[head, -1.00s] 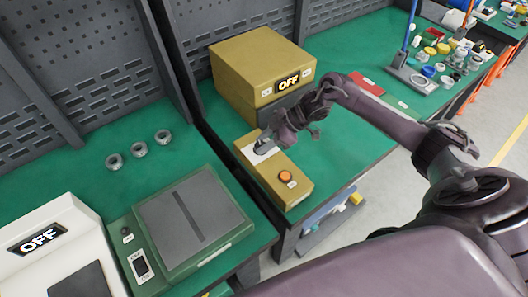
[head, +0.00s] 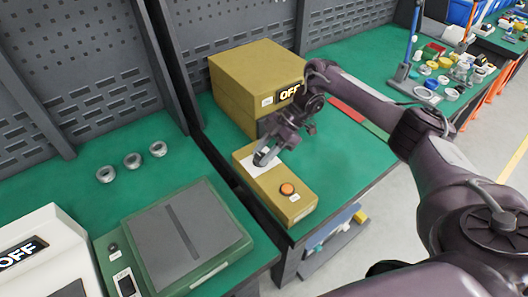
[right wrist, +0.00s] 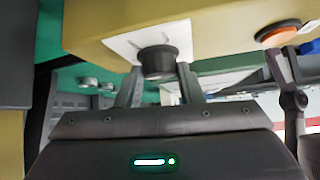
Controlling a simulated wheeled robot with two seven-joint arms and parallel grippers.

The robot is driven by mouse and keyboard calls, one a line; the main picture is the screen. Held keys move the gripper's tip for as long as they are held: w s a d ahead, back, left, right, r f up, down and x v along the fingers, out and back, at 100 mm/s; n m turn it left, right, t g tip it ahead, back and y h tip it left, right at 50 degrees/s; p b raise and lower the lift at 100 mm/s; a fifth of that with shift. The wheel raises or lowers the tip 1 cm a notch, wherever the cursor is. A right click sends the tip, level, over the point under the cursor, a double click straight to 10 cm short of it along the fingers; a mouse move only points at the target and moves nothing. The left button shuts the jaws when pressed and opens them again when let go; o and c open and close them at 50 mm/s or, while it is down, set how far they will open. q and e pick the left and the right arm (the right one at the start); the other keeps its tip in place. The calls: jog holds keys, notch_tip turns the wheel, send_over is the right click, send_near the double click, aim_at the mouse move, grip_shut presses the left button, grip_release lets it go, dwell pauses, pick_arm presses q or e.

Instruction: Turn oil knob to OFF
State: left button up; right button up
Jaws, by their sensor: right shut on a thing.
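A low yellow control box (head: 300,205) stands on the green bench, with a white plate and an orange button (head: 287,189) on top. In the right wrist view, a round black knob (right wrist: 158,62) sits on the white plate (right wrist: 125,45). My right gripper (head: 264,158) is at this plate and hides most of the knob in the head view. In the right wrist view its fingers (right wrist: 159,78) stand on both sides of the knob, shut on it. The knob's pointing direction cannot be made out. My left gripper is not in view.
A larger yellow box (head: 245,85) behind has a display (head: 289,93) reading OFF, partly covered by my right arm. A green device (head: 175,235), a white device (head: 45,235) and three metal rings (head: 132,160) stand left. Bench around the rings is clear.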

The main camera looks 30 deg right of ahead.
jog(key=o, duration=1)
jog(key=shift+c, duration=0.2)
jog(key=shift+d, duration=0.1)
jog(key=v, duration=0.7)
jog(key=shift+d+r, duration=0.3)
jog(key=shift+r, duration=0.05)
